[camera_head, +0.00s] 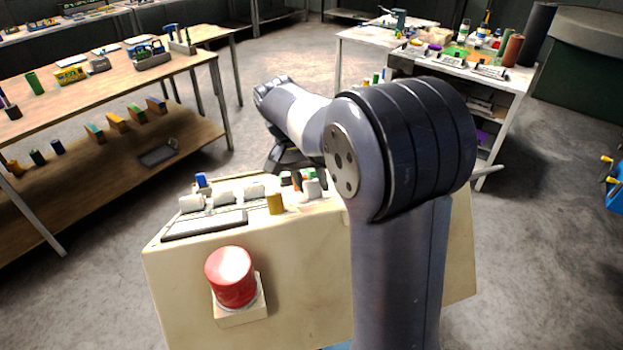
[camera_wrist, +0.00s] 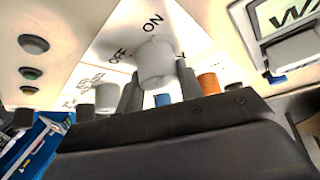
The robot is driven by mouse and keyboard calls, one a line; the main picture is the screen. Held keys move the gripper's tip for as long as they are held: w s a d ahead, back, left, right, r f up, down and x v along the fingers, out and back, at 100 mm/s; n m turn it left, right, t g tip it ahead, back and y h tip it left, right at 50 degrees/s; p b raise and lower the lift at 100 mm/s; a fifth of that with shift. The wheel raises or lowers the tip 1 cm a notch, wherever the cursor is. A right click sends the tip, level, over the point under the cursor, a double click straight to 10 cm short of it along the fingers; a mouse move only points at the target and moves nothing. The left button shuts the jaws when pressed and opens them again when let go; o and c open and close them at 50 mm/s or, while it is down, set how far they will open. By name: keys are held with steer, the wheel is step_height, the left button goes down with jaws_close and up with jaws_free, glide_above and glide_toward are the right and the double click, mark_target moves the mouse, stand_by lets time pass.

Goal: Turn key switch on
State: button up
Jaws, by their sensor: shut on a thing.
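The key switch (camera_wrist: 156,62) shows in the wrist view as a pale, rounded knob on a cream panel, with the words OFF and ON printed beside it. My gripper (camera_wrist: 160,85) has its two dark fingers on either side of the knob, shut on it. I cannot tell which mark the switch points to. In the head view my arm covers part of the cream console (camera_head: 185,290), and the key switch cannot be made out there.
A large red button (camera_head: 232,275) stands on the console's near face. Several white, yellow and blue knobs stand on its top. A wooden workbench (camera_head: 105,75) is at left and a cluttered white table (camera_head: 515,85) at right. Grey floor lies between them.

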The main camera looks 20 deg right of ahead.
stand_by(0.4)
steer(key=o, duration=1)
steer(key=b+v, duration=0.1)
steer(key=v, duration=0.9)
steer(key=shift+r, duration=0.4)
steer(key=shift+a, duration=0.1)
steer(key=p+x, duration=0.1)
steer(key=x, duration=1)
steer(key=shift+w, duration=0.1)
steer(key=shift+r, duration=0.1)
